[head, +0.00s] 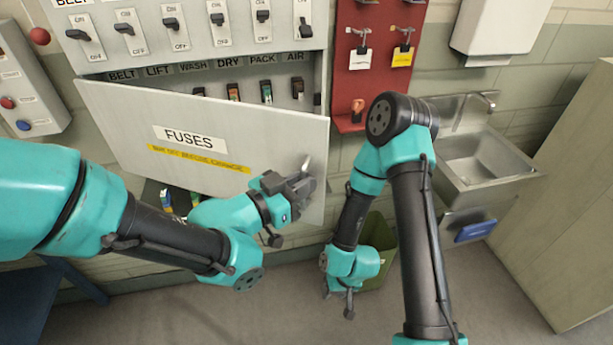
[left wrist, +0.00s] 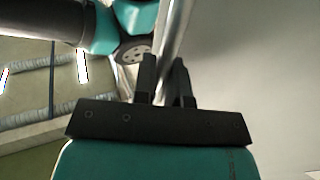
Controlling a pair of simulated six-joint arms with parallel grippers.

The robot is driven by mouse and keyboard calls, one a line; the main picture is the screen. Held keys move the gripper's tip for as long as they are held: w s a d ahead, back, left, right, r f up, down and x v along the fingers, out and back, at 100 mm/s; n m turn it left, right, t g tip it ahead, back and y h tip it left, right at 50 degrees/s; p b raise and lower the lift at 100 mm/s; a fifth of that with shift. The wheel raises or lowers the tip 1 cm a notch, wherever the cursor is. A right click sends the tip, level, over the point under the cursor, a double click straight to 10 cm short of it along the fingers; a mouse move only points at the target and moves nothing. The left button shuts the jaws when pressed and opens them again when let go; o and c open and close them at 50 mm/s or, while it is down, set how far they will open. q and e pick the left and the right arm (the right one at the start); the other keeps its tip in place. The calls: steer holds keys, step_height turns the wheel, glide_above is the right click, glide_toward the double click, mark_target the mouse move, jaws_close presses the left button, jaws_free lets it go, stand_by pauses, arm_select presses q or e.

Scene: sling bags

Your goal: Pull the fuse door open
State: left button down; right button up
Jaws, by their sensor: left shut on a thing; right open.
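The fuse door (head: 120,120) is a pale grey panel marked "FUSES" with a yellow strip. It stands partly open, with a gap along its top showing fuses behind it. Its handle (head: 306,163) is a light bar near the right edge. My left gripper (head: 302,184) is shut on this handle and covers most of it. In the left wrist view, the left gripper's fingers (left wrist: 167,82) close around the metal bar (left wrist: 176,35), beside the door's grey face (left wrist: 255,80). My right gripper (head: 339,297) is open and empty, low in front of a green bin.
Coloured fuses (head: 233,92) sit in the cabinet under labels. A row of switches (head: 175,28) is above. A red board (head: 355,90) with hanging tags is to the right of the cabinet, then a metal sink (head: 480,160). The green bin (head: 383,232) stands below.

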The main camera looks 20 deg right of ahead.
arm_select(q)
steer(key=c, duration=1.5)
jaws_free()
steer(key=shift+a, duration=0.1)
